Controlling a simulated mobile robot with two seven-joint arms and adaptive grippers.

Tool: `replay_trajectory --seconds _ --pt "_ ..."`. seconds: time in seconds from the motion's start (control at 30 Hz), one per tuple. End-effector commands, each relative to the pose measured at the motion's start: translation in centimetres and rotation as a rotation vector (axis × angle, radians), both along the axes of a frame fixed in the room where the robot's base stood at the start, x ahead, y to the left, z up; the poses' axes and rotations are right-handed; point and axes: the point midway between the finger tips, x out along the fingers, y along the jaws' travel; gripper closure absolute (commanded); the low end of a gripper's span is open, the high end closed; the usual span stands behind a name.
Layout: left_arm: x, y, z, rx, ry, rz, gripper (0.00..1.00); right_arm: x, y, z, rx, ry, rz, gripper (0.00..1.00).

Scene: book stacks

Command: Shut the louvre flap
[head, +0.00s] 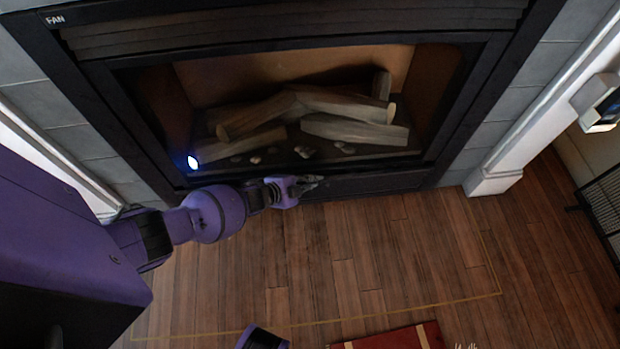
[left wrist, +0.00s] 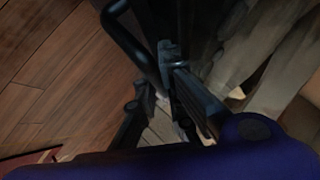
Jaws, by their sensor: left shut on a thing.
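The louvre flap (head: 380,182) appears to be the long black panel along the bottom of the fireplace, just above the floor. My left gripper (head: 312,183) is at this panel, left of its middle, in the head view. In the left wrist view a curved black handle bar (left wrist: 130,40) runs down to the fingers of my left gripper (left wrist: 163,88), which are shut on it. The exact contact is dark and partly hidden by the fingers. The flap's tilt is hard to tell. My right gripper is not in view.
The fireplace opening (head: 300,110) holds several logs behind the flap. Slats (head: 300,30) run along its top. A white pillar base (head: 493,183) stands to the right.

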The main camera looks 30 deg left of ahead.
Motion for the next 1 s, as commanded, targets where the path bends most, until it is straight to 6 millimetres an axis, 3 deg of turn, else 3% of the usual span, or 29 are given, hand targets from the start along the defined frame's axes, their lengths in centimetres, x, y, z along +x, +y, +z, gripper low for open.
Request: replay_trajectory --seconds 0.37,0.4,0.43,0.8,1.0 --pt "0.1 0.0 0.1 0.002 -0.002 -0.003 1.00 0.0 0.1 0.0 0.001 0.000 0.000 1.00" --pt "0.1 0.0 0.1 0.002 -0.002 -0.003 0.86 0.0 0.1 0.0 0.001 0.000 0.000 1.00" --pt "0.1 0.0 0.1 0.002 -0.002 -0.003 0.83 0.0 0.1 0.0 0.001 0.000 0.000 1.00" --pt "-0.1 0.1 0.1 -0.001 -0.001 -0.002 0.83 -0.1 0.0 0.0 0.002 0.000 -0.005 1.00" --pt "-1.5 0.8 1.0 0.000 -0.001 -0.001 0.83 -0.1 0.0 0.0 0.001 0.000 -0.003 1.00"
